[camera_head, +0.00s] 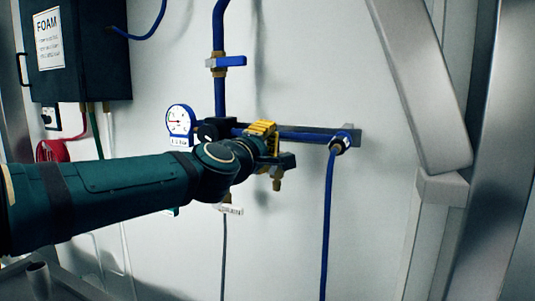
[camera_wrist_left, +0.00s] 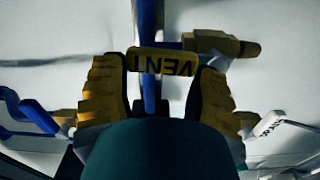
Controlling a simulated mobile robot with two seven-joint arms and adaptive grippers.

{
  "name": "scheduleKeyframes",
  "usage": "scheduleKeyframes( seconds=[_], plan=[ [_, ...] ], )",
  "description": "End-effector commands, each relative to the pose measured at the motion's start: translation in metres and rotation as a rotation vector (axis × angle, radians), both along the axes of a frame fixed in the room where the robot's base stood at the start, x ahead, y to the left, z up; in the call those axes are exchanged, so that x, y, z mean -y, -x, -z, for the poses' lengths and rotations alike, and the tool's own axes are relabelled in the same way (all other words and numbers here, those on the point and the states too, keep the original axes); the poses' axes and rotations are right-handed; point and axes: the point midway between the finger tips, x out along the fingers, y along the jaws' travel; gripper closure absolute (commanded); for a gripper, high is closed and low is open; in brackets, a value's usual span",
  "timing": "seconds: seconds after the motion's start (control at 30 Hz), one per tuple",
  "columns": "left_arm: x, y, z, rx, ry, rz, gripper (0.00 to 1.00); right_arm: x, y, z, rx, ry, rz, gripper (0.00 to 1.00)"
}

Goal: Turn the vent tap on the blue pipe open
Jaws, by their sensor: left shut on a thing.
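The yellow VENT tap handle (camera_wrist_left: 165,61) shows in the left wrist view, its lettering upside down, lying crosswise in front of the blue pipe (camera_wrist_left: 149,18). My left gripper (camera_wrist_left: 160,75) has its ribbed yellow fingers on both sides of the handle and is shut on it. A dark green part of my gripper hides the lower part of the tap. In the head view my left gripper (camera_head: 266,140) is at the horizontal blue pipe (camera_head: 308,136) and covers most of the tap. A brass outlet (camera_head: 277,180) hangs below it. My right gripper is not in view.
A blue-handled valve (camera_head: 226,62) sits on the vertical pipe above. A gauge (camera_head: 181,121) stands just left of my wrist. A blue hose (camera_head: 326,215) drops from the pipe's right end. A dark FOAM box (camera_head: 75,52) is at upper left. A metal frame is at right.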

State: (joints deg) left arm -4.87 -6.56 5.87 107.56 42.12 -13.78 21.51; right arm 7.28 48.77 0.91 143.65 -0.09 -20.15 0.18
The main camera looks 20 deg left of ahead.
Motion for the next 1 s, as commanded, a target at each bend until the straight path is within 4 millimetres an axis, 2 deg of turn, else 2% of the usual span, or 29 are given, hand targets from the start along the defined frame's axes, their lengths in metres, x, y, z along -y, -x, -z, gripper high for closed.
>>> scheduleKeyframes(
  seconds=[0.3,0.87,0.9,0.97,1.0],
  plan=[
    [-0.0021,-0.0009,0.0011,-0.005,0.13,0.01,0.81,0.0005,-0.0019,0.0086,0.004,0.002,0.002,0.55],
    [-0.0031,-0.0006,-0.001,-0.003,0.157,0.011,0.81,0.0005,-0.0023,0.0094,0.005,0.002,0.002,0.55],
    [-0.0031,-0.0006,-0.001,-0.003,0.157,0.011,0.24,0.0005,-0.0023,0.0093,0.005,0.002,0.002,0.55],
    [-0.0033,-0.0006,-0.0009,-0.003,0.156,0.011,0.03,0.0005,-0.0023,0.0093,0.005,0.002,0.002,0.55],
    [-0.0034,-0.0006,-0.0006,-0.004,0.156,0.01,0.0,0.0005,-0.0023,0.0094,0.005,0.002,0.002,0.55]
  ],
)
